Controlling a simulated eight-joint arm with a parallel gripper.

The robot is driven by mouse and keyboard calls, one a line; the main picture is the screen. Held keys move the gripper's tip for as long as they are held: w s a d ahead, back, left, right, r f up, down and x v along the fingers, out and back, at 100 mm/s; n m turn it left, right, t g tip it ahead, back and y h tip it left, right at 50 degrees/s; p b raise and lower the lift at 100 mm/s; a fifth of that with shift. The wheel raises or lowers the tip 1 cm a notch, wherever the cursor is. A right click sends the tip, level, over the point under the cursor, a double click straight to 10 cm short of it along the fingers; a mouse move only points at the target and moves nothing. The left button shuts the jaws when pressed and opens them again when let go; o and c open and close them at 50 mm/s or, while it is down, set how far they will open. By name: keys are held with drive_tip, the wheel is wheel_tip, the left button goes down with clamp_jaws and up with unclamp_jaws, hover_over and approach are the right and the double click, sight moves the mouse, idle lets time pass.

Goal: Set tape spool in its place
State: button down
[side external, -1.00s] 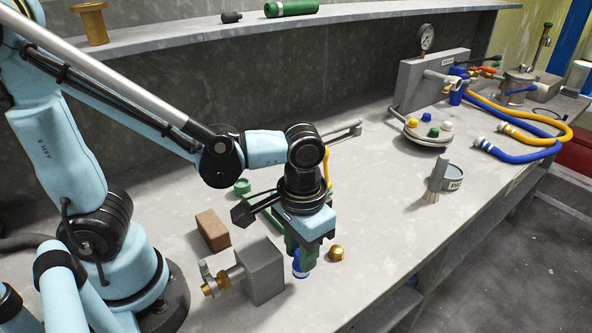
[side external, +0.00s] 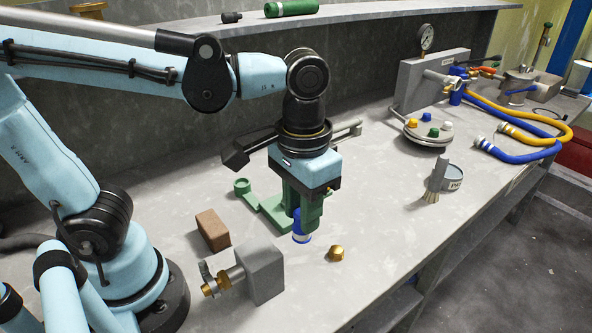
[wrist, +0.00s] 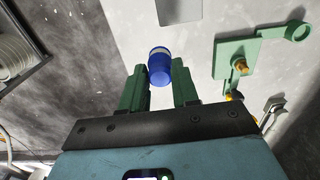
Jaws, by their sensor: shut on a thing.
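My gripper (side external: 303,215) points down and is shut on a small blue cylinder with a pale band, which I take to be the tape spool (side external: 301,232). In the wrist view the spool (wrist: 160,66) sits between the green fingertips of my gripper (wrist: 160,83). It appears to be held above the bench. A green bracket (side external: 268,210) with a ring at one end lies on the bench behind and left of my gripper, partly hidden by it. In the wrist view the bracket (wrist: 232,52) is right of the spool, with a brass peg (wrist: 240,66) on it.
A grey block with a brass fitting (side external: 262,272), a brown block (side external: 212,230) and a brass nut (side external: 335,253) lie near my gripper.

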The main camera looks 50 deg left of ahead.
drive_tip(key=shift+r, duration=0.75)
drive_tip(key=w+a+n, duration=0.2)
drive_tip(key=a+n, duration=0.4)
drive_tip(key=a, duration=0.9)
drive_tip(key=w+a+n, duration=0.2)
drive_tip(key=a+n, duration=0.4)
drive_tip(key=a, duration=0.8)
drive_tip(key=shift+f, duration=2.6)
drive_tip(key=shift+f, duration=0.1)
drive_tip(key=shift+f, duration=2.2)
drive_tip(key=shift+f, duration=0.2)
